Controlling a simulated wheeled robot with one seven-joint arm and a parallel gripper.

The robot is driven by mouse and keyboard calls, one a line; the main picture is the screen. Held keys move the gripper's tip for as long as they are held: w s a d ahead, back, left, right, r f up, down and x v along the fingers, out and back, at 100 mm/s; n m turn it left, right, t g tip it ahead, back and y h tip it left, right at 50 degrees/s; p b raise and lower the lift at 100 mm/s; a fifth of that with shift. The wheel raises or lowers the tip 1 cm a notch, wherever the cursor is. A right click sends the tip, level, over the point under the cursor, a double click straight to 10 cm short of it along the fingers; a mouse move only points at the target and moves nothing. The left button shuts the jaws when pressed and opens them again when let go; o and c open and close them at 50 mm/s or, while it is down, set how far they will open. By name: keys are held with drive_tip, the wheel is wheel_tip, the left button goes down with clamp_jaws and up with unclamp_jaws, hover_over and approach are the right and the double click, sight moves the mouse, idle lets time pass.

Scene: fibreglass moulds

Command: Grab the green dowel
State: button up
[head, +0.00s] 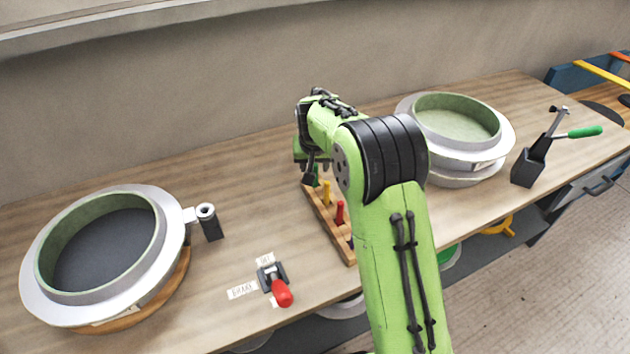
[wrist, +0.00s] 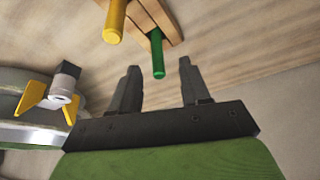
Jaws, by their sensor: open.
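The green dowel (wrist: 157,55) stands in a wooden rack (wrist: 172,27) in the wrist view, next to a yellow dowel (wrist: 114,22). My gripper (wrist: 158,75) is open, with its two dark fingers apart and pointing toward the green dowel. The dowel's end shows in the gap between the fingertips, and nothing is held. In the head view the green dowel (head: 316,176) is partly hidden at the far end of the rack (head: 330,232), beside my gripper (head: 311,178). The yellow dowel (head: 326,193) and a red dowel (head: 340,213) stand nearer in the same rack.
A round mould (head: 40,298) lies at the left of the bench, another (head: 500,140) behind my arm at the right. A red-handled switch (head: 281,291) is near the front edge.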

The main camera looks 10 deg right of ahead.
sight(315, 169)
drive_tip(key=b+x, duration=0.1)
drive_tip(key=x, duration=0.4)
drive_tip(key=shift+d+f, duration=0.15)
drive_tip(key=shift+s, duration=0.1)
